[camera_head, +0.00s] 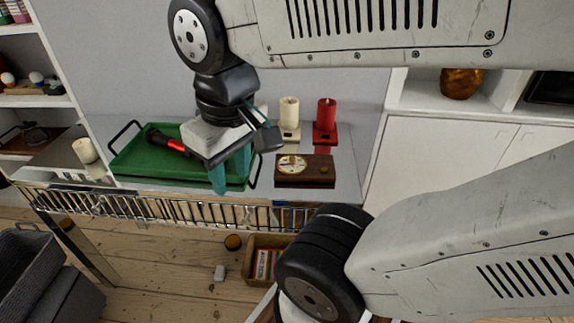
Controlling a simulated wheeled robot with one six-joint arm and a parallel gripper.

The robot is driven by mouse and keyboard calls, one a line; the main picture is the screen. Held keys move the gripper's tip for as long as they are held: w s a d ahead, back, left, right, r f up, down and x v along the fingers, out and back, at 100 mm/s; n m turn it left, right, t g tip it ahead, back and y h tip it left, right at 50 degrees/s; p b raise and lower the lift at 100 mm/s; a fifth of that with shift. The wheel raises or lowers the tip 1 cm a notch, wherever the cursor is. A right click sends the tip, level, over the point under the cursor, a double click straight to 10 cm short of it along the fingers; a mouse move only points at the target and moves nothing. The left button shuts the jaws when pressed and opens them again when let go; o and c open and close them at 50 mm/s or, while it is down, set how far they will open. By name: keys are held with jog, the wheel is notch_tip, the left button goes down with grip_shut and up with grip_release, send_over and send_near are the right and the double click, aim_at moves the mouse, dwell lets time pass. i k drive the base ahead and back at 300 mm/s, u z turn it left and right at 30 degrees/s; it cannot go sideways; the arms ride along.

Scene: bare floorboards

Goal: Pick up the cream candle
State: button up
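A cream candle (289,112) stands upright on a small cream base (291,132) at the back of the narrow table, just right of my gripper. Another cream, cylindrical candle-like thing (85,150) stands at the table's left end. My gripper (231,172) points down over the right part of the green tray, its two teal fingers apart with nothing seen between them. It is apart from both cream things. The gripper hides part of the tray.
A red candle (326,114) on a red base stands right of the cream one. A wooden clock (305,171) sits in front of them. The green tray (135,165) holds a dark flashlight (165,141). A wire rail (150,208) runs along the table's front.

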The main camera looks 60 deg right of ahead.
aim_at(84, 147)
jog(key=u, duration=0.7)
jog(key=i, duration=0.8)
jog(key=u, duration=0.45)
jog(key=i, duration=1.25)
jog(key=z, duration=0.65)
